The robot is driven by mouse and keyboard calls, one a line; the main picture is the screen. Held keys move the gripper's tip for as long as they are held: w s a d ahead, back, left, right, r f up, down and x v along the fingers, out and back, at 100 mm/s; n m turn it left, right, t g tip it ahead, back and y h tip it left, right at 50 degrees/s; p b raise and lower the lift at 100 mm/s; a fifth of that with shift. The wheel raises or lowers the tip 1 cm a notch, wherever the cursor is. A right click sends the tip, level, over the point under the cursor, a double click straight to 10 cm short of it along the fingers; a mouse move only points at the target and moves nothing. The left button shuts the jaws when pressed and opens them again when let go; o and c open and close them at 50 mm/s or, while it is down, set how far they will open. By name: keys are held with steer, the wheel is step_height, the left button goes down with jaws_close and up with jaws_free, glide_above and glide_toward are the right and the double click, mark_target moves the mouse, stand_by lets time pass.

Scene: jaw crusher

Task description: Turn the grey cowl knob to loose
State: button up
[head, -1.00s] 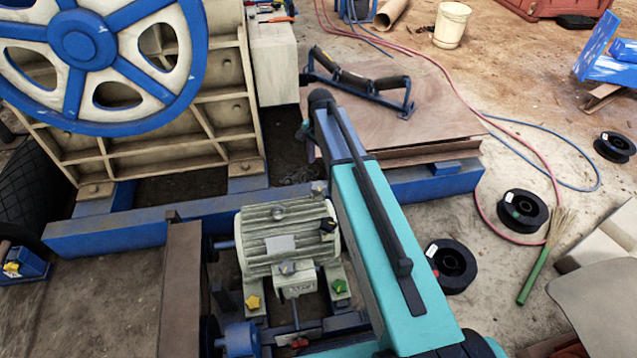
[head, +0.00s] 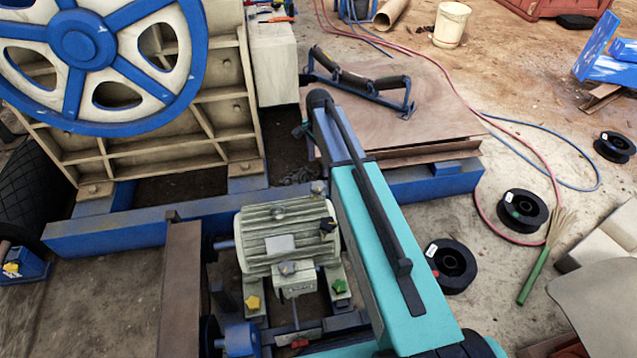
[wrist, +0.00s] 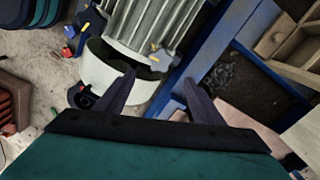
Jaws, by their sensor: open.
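The grey cowl knob (head: 318,188) is at the back edge of the cowl on the right end of the ribbed motor (head: 280,240). In the wrist view the grey knob (wrist: 160,58) is small and lobed, at the rim of the pale cowl (wrist: 112,82). My gripper (wrist: 159,78) is open and empty, with one dark finger on each side of the knob's line in the picture. The fingertips appear just short of the knob; I cannot tell the depth gap.
A black knob (head: 328,225) is on the cowl, with a yellow knob (head: 252,302) and a green knob (head: 340,286) at the motor's feet. A blue frame beam (head: 130,232) runs behind the motor. The big blue-rimmed wheel (head: 80,50) stands at the back left.

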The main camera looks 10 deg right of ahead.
mark_target(318, 185)
step_height(318, 185, down, 11)
steer(key=shift+f, duration=0.1)
stand_by(0.5)
steer(key=c, duration=1)
steer(key=shift+c, duration=0.2)
steer(key=shift+n, duration=0.4)
steer(key=shift+n+p, duration=0.4)
steer(key=shift+n, duration=0.8)
steer(key=n+p, duration=0.1)
steer(key=n, duration=0.3)
steer(key=shift+w+a, duration=0.1)
steer(key=n, duration=0.7)
steer(key=shift+a+p, duration=0.1)
steer(key=shift+p, duration=0.3)
